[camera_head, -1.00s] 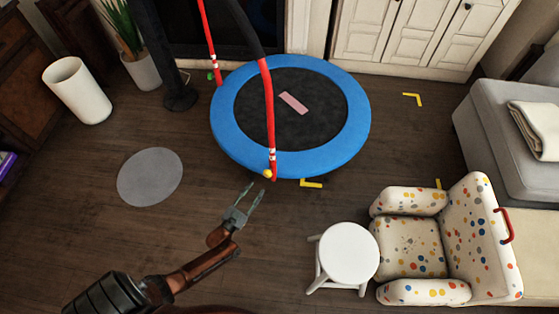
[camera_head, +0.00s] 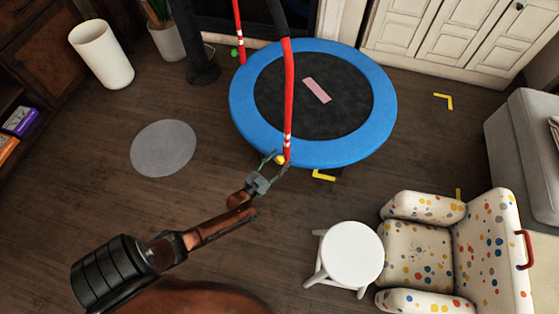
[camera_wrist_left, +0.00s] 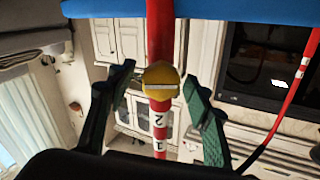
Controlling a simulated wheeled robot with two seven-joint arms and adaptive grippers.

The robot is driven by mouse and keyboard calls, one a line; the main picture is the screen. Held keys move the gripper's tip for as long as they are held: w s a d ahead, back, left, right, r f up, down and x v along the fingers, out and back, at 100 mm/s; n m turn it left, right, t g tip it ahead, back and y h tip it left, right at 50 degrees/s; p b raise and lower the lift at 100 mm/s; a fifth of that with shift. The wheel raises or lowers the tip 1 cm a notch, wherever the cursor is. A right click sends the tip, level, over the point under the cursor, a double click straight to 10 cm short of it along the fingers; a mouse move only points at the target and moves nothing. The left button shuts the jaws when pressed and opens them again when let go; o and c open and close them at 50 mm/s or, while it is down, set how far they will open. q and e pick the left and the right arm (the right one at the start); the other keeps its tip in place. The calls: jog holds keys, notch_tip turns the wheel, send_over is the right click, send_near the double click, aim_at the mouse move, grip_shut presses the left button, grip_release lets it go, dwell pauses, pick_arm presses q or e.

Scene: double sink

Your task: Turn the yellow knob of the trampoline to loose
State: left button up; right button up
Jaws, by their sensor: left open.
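The yellow knob (camera_head: 281,160) sits low on the near red pole (camera_head: 288,95) at the front edge of the blue-rimmed trampoline (camera_head: 250,117). In the left wrist view the knob (camera_wrist_left: 161,79) is round with a slot across it, and the pole below it carries white bands with dark marks. My left gripper (camera_head: 276,162) is open, with its fingertips at the knob. In the wrist view its fingers (camera_wrist_left: 160,88) stand one on each side of the knob, with gaps visible between. My right gripper is not in view.
A white stool (camera_head: 352,253) and a spotted armchair (camera_head: 417,252) stand at the lower right. A round grey mat (camera_head: 163,148) lies on the floor to the left. A green knob (camera_head: 234,53) is on the far pole. Open floor lies left of my arm.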

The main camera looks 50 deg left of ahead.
pick_arm(q)
jog(key=shift+c, duration=0.4)
jog(key=c, duration=1.1)
